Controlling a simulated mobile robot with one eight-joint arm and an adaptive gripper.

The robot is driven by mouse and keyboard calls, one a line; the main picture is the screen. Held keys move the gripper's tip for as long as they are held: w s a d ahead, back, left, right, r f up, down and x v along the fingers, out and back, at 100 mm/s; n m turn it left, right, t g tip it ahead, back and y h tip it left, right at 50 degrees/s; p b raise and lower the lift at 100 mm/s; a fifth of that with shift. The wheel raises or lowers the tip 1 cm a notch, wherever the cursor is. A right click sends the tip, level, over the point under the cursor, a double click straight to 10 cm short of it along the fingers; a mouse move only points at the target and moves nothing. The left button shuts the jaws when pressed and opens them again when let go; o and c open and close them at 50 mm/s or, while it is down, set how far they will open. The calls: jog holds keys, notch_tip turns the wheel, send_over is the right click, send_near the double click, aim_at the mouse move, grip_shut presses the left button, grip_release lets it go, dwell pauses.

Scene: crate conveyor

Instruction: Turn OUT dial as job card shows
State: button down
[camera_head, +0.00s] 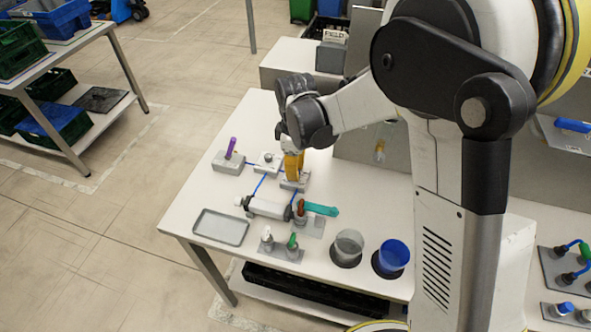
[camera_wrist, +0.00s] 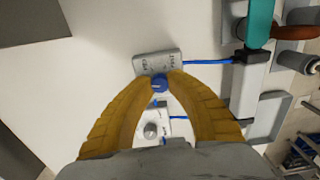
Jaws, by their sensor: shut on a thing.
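My gripper (camera_head: 292,170) is over the small grey block (camera_head: 296,186) on the white table in the head view. In the wrist view, the yellow fingers of my gripper (camera_wrist: 160,82) are shut on a blue dial (camera_wrist: 159,84) on top of that block (camera_wrist: 148,63). I cannot make out a job card.
A block with a purple lever (camera_head: 231,148) stands to the left. A white cylinder (camera_head: 268,208) and a teal-handled valve (camera_head: 320,209) lie in front, linked by blue tubing.

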jog(key=shift+n, duration=0.7)
jog(key=c, duration=1.2)
grip_release()
jog(key=shift+c, duration=0.2)
notch_tip(320, 180, up, 12)
